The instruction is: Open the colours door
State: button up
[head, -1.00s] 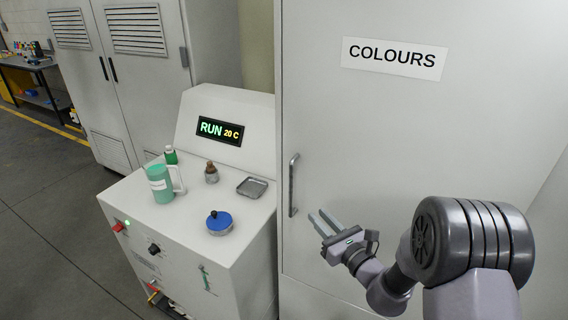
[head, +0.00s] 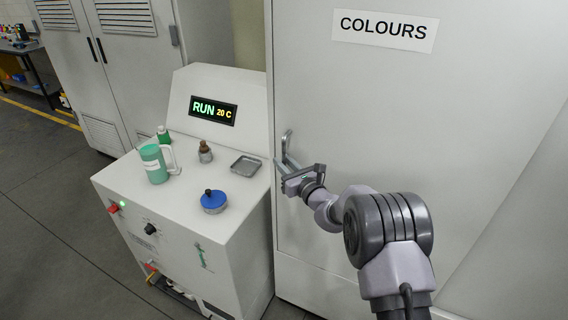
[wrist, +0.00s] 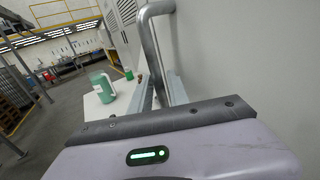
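The colours door (head: 400,130) is a tall pale grey cabinet door under a COLOURS label (head: 384,30), and it looks closed. Its vertical metal bar handle (head: 287,142) is near the door's left edge. My gripper (head: 284,168) is at the handle's lower part, with its fingers apart. In the wrist view the handle (wrist: 152,45) comes down between the two fingers (wrist: 162,92), and its upper bend meets the door at the right. The fingers look open around the bar; contact with it cannot be made out. My gripper hides the handle's lower end.
Left of the door stands a white machine (head: 170,235) with a RUN display (head: 213,108). Floor is free at the left.

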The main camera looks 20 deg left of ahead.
grip_shut()
dwell(1.4)
